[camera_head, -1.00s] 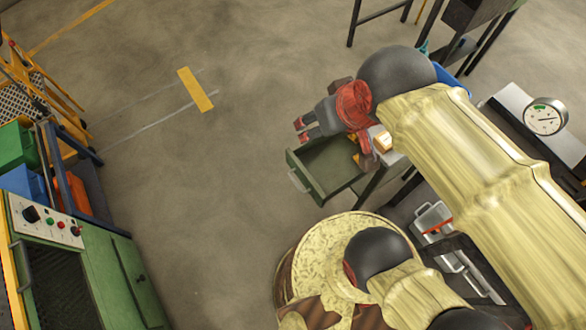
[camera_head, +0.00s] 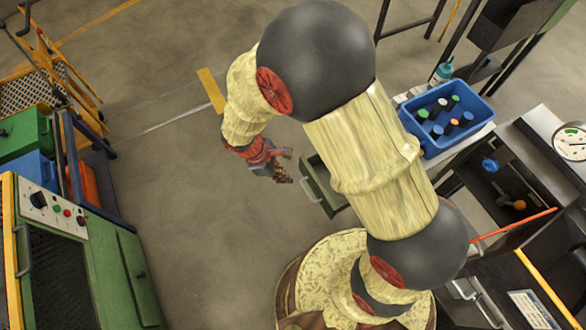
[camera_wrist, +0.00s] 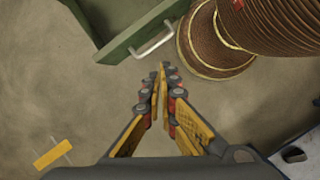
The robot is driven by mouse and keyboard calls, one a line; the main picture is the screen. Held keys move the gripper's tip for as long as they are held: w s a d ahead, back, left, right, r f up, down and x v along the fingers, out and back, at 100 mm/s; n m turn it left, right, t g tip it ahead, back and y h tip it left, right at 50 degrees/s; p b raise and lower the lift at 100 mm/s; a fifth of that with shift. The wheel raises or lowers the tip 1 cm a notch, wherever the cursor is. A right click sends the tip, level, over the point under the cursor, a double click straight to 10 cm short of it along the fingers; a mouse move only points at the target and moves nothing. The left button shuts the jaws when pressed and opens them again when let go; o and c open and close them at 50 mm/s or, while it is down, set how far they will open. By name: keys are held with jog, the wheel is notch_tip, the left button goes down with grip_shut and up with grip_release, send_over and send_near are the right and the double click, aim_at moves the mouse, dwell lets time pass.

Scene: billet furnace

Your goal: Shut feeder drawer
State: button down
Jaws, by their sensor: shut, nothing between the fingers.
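The feeder drawer (camera_head: 320,180) is green with a pale bar handle (camera_head: 311,192) and juts out from the bench; my arm hides part of it. In the wrist view the drawer front (camera_wrist: 140,32) shows near the top, with its handle (camera_wrist: 153,40) and part of the open interior behind it. My gripper (camera_head: 284,177) is on the outer side of the drawer front, close to the handle. In the wrist view my gripper (camera_wrist: 162,75) is shut and empty, with its tips below the handle in the picture and apparently apart from it.
A blue crate (camera_head: 462,139) with several bottles stands on the bench at the right, near a round gauge (camera_head: 572,142). A green control cabinet (camera_head: 90,262) stands at the left. The floor (camera_head: 200,190) between cabinet and drawer is clear.

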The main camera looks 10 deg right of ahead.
jog(key=w+a+f+n+t, duration=0.2)
jog(key=w+f+n, duration=0.2)
jog(key=w+n, duration=0.3)
jog(key=w+d+f+b, duration=0.1)
jog(key=d+f+b, duration=0.3)
jog(key=d+f, duration=0.3)
jog(key=shift+w+f, duration=0.3)
jog(key=shift+f, duration=0.85)
jog(key=shift+d, duration=0.2)
jog(key=w+d+p, duration=0.1)
jog(key=w+d, duration=0.1)
jog(key=d, duration=0.7)
jog(key=w+d+p, duration=0.1)
jog(key=w+d, duration=0.1)
jog(key=d, duration=0.7)
jog(key=w+d+p, duration=0.1)
jog(key=w+d, duration=0.2)
jog(key=d, duration=0.6)
